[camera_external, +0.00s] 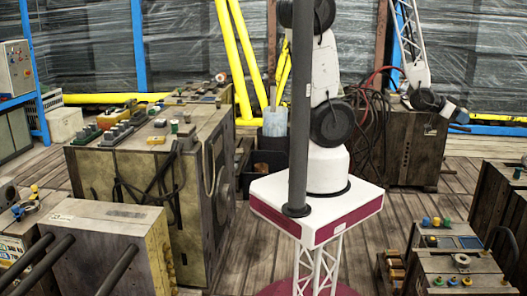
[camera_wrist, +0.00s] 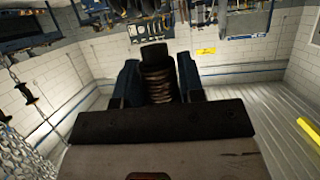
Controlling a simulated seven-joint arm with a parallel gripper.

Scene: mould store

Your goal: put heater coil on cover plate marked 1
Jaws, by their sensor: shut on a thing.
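The heater coil (camera_wrist: 158,88) shows in the wrist view as a copper-brown spiral with a dark block at its top end. My gripper (camera_wrist: 158,76) is shut on it, with one dark blue finger on each side. In the external view my gripper (camera_external: 457,115) is at the upper right, held out sideways in front of the plastic-covered wall; the coil is too small to make out there. I cannot pick out a cover plate marked 1 in either view.
A large worn machine block (camera_external: 125,185) with small parts on top stands at left. A lower block (camera_external: 105,225) with dark rods is in front. A wooden crate (camera_external: 408,150) stands below my gripper. More crates with small coloured parts (camera_external: 455,265) are at lower right. Floor between is clear.

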